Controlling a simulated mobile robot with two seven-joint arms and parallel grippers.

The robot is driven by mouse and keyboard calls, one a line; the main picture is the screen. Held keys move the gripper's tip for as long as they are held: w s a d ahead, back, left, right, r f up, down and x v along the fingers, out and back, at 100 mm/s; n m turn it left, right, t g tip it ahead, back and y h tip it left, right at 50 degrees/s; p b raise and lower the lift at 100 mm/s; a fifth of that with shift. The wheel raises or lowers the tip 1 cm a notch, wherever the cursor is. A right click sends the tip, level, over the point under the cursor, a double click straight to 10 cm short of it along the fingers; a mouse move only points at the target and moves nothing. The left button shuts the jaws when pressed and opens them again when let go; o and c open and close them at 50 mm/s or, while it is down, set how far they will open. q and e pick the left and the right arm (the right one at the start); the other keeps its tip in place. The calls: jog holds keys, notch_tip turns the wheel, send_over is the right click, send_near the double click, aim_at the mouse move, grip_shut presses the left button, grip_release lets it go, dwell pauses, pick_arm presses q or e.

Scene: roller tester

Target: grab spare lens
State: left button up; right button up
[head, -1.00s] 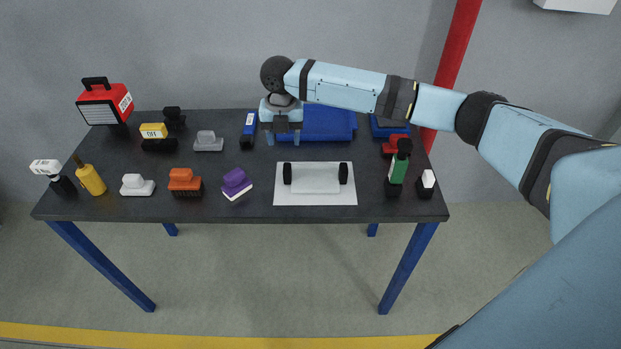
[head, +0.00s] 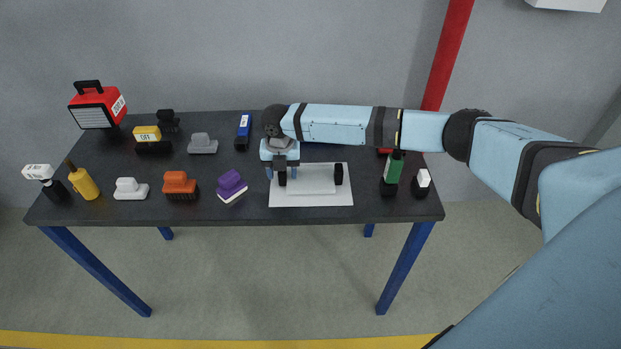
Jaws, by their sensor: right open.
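My right gripper (head: 282,174) reaches in from the right and points down at the left end of the white mat (head: 312,200). Its two pale blue fingers are apart. They straddle a black part at the left end of the white roller piece (head: 311,180); I cannot tell whether they touch it. A black wheel (head: 339,174) shows at the piece's right end. I cannot tell which thing is the spare lens. My left gripper is not in view.
The dark table (head: 330,214) also bears a purple-and-white block (head: 231,183), orange brush (head: 180,184), white block (head: 130,188), grey block (head: 202,144), blue item (head: 243,128), red case (head: 97,106) and green bottle (head: 393,168). My arm covers the back right.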

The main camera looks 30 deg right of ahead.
grip_shut()
jog(key=shift+r, duration=0.1)
